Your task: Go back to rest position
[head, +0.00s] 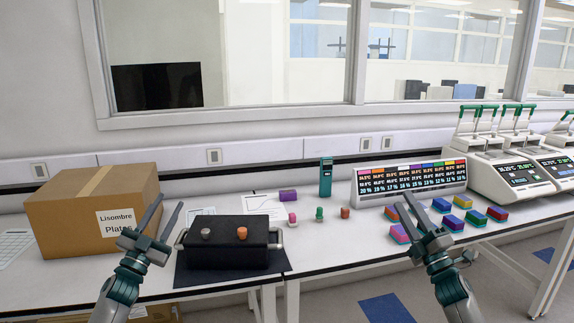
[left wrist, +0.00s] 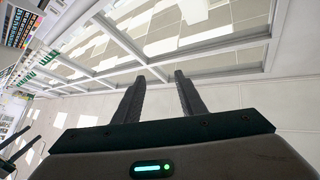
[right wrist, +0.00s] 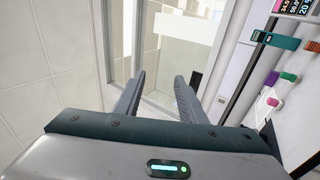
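My left gripper (head: 163,220) is raised in front of the bench, between the cardboard box and the black case in the head view. Its two fingers are apart with nothing between them; the fingers also show in the left wrist view (left wrist: 160,85). My right gripper (head: 407,211) is raised in front of the coloured blocks on the right part of the bench. Its fingers are apart and empty, as the right wrist view (right wrist: 158,88) also shows. Both grippers point up and away from the bench top.
A cardboard box (head: 75,213) stands at the left. A black case (head: 232,252) with two knobs sits on a dark mat (head: 190,278). Several coloured blocks (head: 452,223), a display panel (head: 372,187) and thermal cyclers (head: 490,178) occupy the right. Clear bench top (head: 335,245) lies between case and blocks.

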